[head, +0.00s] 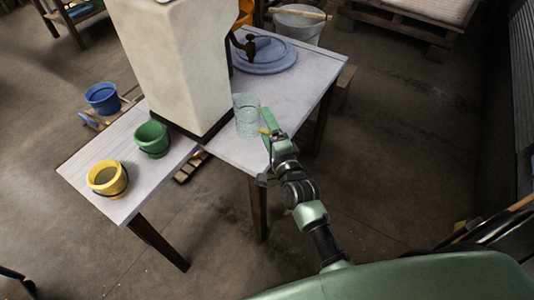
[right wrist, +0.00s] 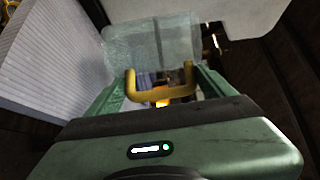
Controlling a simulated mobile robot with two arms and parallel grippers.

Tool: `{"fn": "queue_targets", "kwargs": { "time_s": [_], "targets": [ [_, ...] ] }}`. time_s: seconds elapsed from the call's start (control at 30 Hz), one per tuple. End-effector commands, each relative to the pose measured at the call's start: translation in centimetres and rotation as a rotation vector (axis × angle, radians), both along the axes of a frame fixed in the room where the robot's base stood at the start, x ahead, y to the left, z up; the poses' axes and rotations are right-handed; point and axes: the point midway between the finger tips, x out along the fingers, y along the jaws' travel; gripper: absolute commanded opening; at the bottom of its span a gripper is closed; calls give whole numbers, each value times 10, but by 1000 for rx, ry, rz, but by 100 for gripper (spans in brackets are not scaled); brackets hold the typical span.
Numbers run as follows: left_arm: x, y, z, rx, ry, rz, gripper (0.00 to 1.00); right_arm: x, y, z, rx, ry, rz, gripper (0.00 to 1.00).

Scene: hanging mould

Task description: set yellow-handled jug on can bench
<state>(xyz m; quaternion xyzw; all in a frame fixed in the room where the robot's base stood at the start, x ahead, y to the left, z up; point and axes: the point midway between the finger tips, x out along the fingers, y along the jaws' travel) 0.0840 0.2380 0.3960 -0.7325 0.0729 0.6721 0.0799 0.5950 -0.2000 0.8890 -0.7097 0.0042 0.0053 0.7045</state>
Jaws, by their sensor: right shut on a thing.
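The jug (head: 246,118) is a clear, ribbed vessel with a yellow handle (head: 264,131). It is at the near part of the pale right-hand table (head: 285,97); I cannot tell whether its base touches the top. My right gripper (head: 268,133) is shut on the handle from the right. In the right wrist view, the yellow handle (right wrist: 160,95) lies between the green fingers, with the clear jug body (right wrist: 150,45) beyond. The pictures do not make clear which table is the can bench. My left gripper is not in view.
A tall cream block (head: 178,60) rises between the tables. The left table (head: 120,160) bears a yellow bucket (head: 107,178) and a green bucket (head: 152,138). A blue bucket (head: 102,98) is beyond it. A round blue-grey lid-like object (head: 266,55) lies on the right-hand table.

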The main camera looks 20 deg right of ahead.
Motion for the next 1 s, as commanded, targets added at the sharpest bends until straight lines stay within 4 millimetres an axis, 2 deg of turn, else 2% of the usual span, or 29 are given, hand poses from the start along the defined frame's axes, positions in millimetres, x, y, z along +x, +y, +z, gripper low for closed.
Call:
{"fn": "queue_targets", "kwargs": {
  "time_s": [0.03,0.37,0.6,1.0],
  "targets": [
    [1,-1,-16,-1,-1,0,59,0,0,-16,-1,-2,0,11],
    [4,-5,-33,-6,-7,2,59,0,0,-34,0,-2,0,11],
    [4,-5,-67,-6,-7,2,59,0,0,-68,-1,-2,0,11],
    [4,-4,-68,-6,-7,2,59,0,0,-70,0,-2,0,11]
  ]
}}
